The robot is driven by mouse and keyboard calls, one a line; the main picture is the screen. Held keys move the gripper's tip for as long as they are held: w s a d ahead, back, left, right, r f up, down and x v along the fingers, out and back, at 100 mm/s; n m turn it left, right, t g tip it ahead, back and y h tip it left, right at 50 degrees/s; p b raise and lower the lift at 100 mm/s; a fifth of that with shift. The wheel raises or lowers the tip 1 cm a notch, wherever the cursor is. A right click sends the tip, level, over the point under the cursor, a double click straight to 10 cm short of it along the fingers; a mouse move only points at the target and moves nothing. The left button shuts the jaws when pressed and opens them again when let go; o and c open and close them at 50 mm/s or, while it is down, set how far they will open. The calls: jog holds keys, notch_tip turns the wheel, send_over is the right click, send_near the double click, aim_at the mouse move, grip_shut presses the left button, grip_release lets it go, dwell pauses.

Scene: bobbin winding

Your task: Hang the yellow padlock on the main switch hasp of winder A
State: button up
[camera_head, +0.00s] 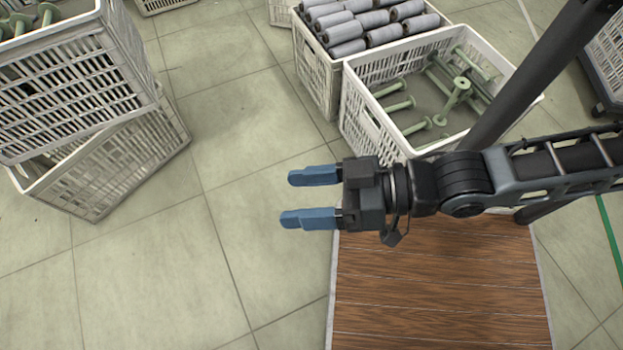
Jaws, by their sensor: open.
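My gripper (312,197) is in the middle of the head view, pointing left. Its two blue fingers are apart, with nothing between them. It hangs above the tiled floor, just left of a brown wooden surface. The yellow padlock, winder A and its main switch hasp do not show in this view.
A white crate (365,137) holding green bobbins stands behind my arm. Another crate (312,82) holds grey wound bobbins. Stacked, tilted crates (95,75) stand at the left. The brown wooden surface (440,290) lies below my arm. The tiled floor (150,275) at left front is clear.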

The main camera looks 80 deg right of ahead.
jog(key=s+r+n, duration=0.1)
jog(key=r, duration=0.1)
jog(key=s+r+n+h, duration=0.1)
jog(key=s+r, duration=0.1)
jog(key=shift+a+n+g, duration=0.1)
jog(key=shift+n+g, duration=0.2)
notch_tip(320, 180, up, 9)
jog(key=p, duration=0.9)
jog(key=shift+r, duration=0.15)
jog(key=shift+o, duration=0.3)
